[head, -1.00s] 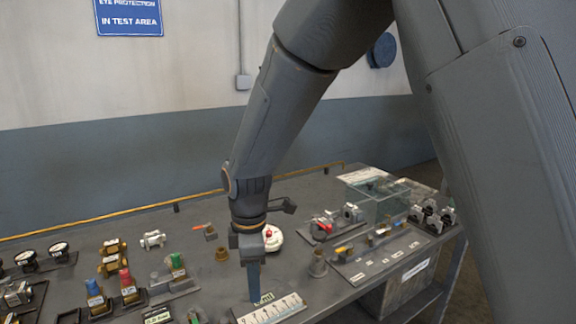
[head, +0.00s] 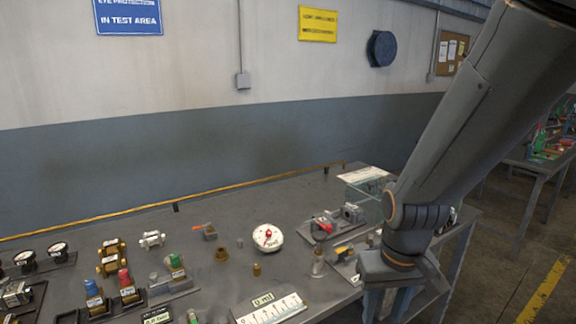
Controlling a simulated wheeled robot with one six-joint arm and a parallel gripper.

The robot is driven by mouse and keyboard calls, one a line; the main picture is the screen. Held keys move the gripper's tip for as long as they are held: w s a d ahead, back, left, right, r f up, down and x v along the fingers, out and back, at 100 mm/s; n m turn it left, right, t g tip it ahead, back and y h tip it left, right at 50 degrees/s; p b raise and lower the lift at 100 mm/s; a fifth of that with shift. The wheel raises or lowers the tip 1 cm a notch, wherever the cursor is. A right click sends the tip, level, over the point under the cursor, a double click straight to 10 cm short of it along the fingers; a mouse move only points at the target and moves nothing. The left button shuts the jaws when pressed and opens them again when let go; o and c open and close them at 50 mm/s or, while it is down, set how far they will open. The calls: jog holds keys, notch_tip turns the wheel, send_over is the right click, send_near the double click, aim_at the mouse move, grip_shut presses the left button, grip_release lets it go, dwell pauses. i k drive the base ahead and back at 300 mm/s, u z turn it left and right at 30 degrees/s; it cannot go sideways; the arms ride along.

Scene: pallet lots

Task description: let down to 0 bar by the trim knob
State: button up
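A round white dial (head: 267,238) with a red centre lies on the bench, clear of my arm. A small brass knob-like fitting (head: 257,270) stands in front of it. I cannot tell which part is the trim knob, and no pressure reading is legible. My gripper (head: 387,304) is at the bench's right front, pointing down. Its two fingers look apart with nothing visible between them; their tips are near the bottom of the picture. It hides part of the fittings panel there.
A white graduated plate (head: 272,311) lies at the bench's front. Valves with red handles (head: 322,226) stand right of the dial. Coloured-cap fittings (head: 94,296) and black gauges (head: 58,250) crowd the left. The bench (head: 215,280) has bare room around its middle.

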aim_at(257, 268)
jog(key=z, duration=0.85)
jog(key=i, duration=0.3)
jog(key=u, duration=1.9)
